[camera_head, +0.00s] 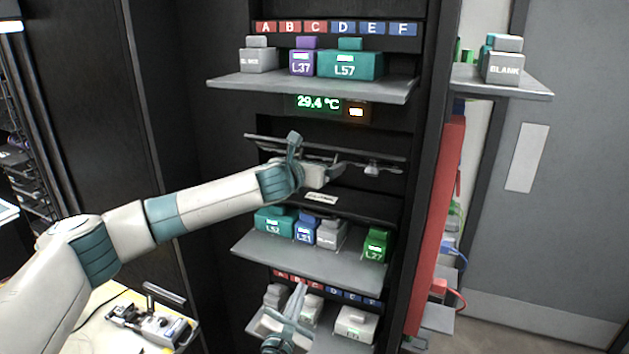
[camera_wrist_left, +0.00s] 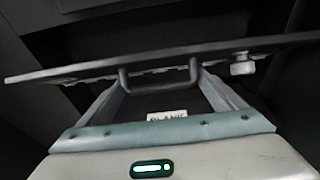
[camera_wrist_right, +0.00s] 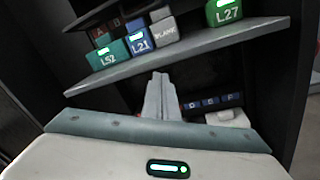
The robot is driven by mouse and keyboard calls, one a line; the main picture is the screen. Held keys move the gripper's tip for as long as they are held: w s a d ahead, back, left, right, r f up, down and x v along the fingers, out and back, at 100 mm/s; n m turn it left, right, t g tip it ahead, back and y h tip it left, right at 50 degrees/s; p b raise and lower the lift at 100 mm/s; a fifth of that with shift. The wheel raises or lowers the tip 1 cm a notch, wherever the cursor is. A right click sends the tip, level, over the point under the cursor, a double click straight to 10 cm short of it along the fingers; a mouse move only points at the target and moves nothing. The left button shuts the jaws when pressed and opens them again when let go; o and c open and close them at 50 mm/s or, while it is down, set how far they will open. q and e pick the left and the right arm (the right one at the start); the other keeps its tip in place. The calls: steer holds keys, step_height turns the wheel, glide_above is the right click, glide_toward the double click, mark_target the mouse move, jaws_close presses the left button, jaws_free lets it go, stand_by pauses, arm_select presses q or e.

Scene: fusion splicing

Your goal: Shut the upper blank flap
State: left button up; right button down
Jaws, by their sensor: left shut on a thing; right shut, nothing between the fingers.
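The upper blank flap (camera_head: 270,143) is a dark, thin panel in the middle of the rack, swung out and seen nearly edge-on; it spans the left wrist view (camera_wrist_left: 70,72). My left gripper (camera_head: 335,166) is at the flap and shut on the handle; the fingertips are partly hidden in the head view. My right gripper (camera_head: 300,294) is shut and empty, pointing up before the lower shelf; its fingers show in the right wrist view (camera_wrist_right: 160,98).
A dark panel with a BLANK label (camera_head: 321,199) lies below the flap. The upper shelf (camera_head: 310,86) and middle shelf (camera_head: 310,256) carry coloured modules and jut out. A temperature display (camera_head: 318,103) sits above the flap. A red upright panel (camera_head: 440,220) stands right.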

arm_select(q)
steer(key=shift+r, duration=0.2)
arm_select(e)
steer(key=w+r+n+t+h, duration=0.2)
steer(key=w+r+n+h, duration=0.1)
steer(key=r, duration=1.6)
steer(key=shift+a+n+t+h, duration=0.4)
steer(key=shift+n+h, duration=0.1)
steer(key=shift+w+r, duration=0.1)
steer(key=shift+r, duration=0.05)
arm_select(q)
steer(key=shift+r, duration=0.1)
steer(key=shift+w, duration=0.1)
arm_select(e)
steer(key=s+r+x, duration=0.1)
steer(key=r+x, duration=0.1)
steer(key=x, duration=1)
steer(key=shift+w+r, duration=0.35)
steer(key=shift+r, duration=0.05)
